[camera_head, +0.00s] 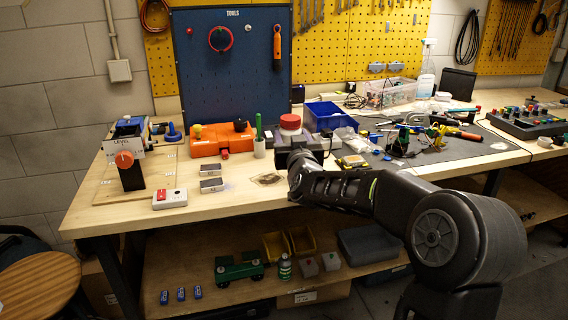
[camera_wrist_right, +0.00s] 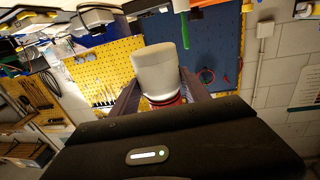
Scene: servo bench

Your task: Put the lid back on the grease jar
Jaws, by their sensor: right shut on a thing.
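The red lid (camera_head: 290,122) shows just above my right gripper (camera_head: 298,146) in the head view, with a pale band under it. In the wrist view, which is upside down, the pale grey-white grease jar (camera_wrist_right: 156,70) stands between my two fingers (camera_wrist_right: 163,88). The red lid (camera_wrist_right: 166,101) is at the jar's upper end there, in line with it. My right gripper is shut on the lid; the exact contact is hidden. I cannot tell whether the lid is fully seated. In the head view my gripper hides most of the jar. My left gripper is not in view.
A pale cup with a green tool (camera_head: 259,147) stands left of my gripper. A grey mat (camera_head: 478,150) with tools lies right.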

